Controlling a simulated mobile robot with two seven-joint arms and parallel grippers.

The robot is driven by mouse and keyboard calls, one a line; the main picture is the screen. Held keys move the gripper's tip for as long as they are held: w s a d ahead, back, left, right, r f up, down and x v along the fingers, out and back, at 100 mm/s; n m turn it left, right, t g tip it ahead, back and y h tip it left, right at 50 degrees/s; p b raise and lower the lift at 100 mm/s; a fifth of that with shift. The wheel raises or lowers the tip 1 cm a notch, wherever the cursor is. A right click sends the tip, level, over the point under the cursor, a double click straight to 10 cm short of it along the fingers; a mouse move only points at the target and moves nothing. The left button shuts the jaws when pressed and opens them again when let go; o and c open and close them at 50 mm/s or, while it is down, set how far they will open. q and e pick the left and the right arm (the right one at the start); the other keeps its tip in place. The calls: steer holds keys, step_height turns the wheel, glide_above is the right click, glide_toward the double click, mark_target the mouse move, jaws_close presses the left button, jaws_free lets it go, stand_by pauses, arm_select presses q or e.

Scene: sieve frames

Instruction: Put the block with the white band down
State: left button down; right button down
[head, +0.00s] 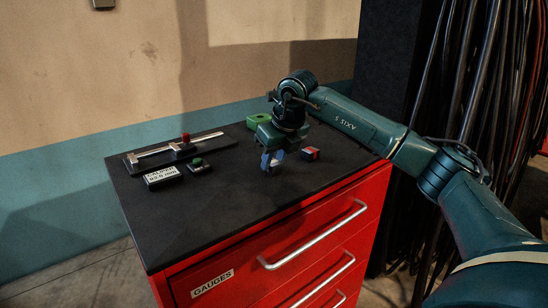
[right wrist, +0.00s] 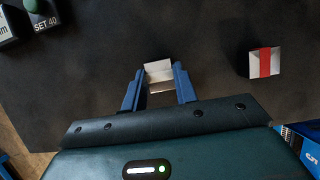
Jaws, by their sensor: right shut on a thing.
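My right gripper (head: 271,163) points down over the black top of the red cabinet, near its front edge. In the right wrist view the blue fingers of my right gripper (right wrist: 158,88) are shut on a small pale block (right wrist: 158,70). Its upper face looks whitish; I cannot make out a separate band. Only a sliver of it shows between the fingers in the head view, and I cannot tell if it touches the top. A second block (head: 310,153) with a red band lies to the right, apart from the gripper; it also shows in the right wrist view (right wrist: 264,62).
A caliper (head: 165,151) lies on a dark base at the back left. In front of it stand a sign with a reading (head: 162,176) and a green-knobbed piece (head: 197,165). The front left of the top is clear.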

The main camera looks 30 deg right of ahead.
steer(key=c, duration=1.1)
jaws_free()
steer(key=shift+f, duration=0.1)
steer(key=v, duration=1.2)
steer(key=shift+b, duration=0.4)
